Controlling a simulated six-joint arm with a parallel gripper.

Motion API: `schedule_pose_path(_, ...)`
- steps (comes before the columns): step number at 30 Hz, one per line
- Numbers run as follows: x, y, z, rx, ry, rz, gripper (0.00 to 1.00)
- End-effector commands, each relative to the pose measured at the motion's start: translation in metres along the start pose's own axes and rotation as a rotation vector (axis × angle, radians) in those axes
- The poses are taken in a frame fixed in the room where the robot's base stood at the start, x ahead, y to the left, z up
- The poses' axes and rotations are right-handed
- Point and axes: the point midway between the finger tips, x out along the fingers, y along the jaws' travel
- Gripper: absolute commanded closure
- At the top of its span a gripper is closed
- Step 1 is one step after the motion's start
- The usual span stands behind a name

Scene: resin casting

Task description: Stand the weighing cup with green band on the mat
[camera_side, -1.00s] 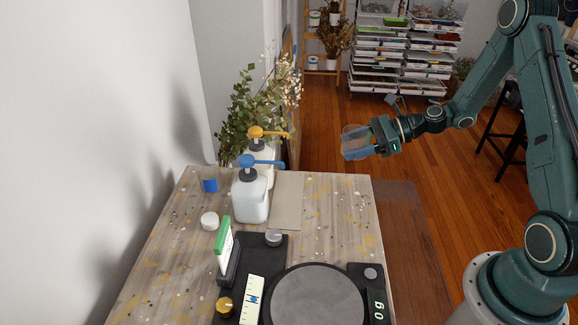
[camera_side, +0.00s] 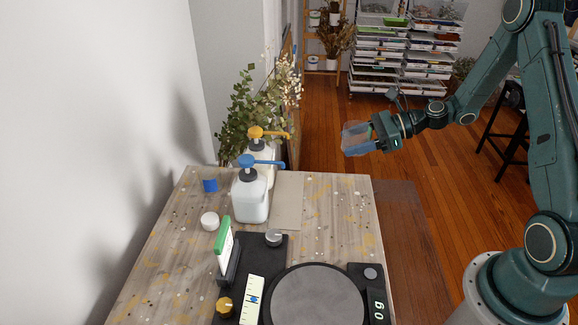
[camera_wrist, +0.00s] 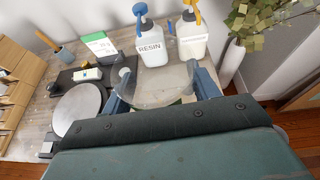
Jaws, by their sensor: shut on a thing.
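My gripper (camera_side: 362,141) is shut on a clear, see-through cup (camera_side: 352,136). It holds the cup in the air beyond the table's far right corner. In the wrist view the cup (camera_wrist: 158,84) sits between my two blue fingers, and a little green shows low on it; the rest of the band is hidden. The mat (camera_side: 287,208) is a flat beige rectangle on the table, right of the pump bottles. Its visible part is bare, and the cup is apart from it.
A white pump bottle with a blue pump (camera_side: 251,195) and one with a yellow pump (camera_side: 264,157) stand left of the mat. A scale (camera_side: 318,298) fills the near side. The table right of the mat is clear.

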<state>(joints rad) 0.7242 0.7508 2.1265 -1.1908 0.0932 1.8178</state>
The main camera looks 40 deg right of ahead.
Motion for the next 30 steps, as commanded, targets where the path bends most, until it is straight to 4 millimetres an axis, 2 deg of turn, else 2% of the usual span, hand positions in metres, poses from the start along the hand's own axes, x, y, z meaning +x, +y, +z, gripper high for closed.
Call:
schedule_pose_path(8, 0.011, 0.007, -0.024, 0.012, -0.018, -0.012, 0.62)
schedule_pose_path(24, 0.049, 0.047, -0.115, 0.046, -0.024, -0.092, 0.62)
schedule_pose_path(30, 0.056, 0.061, -0.138, 0.052, -0.007, -0.113, 0.62)
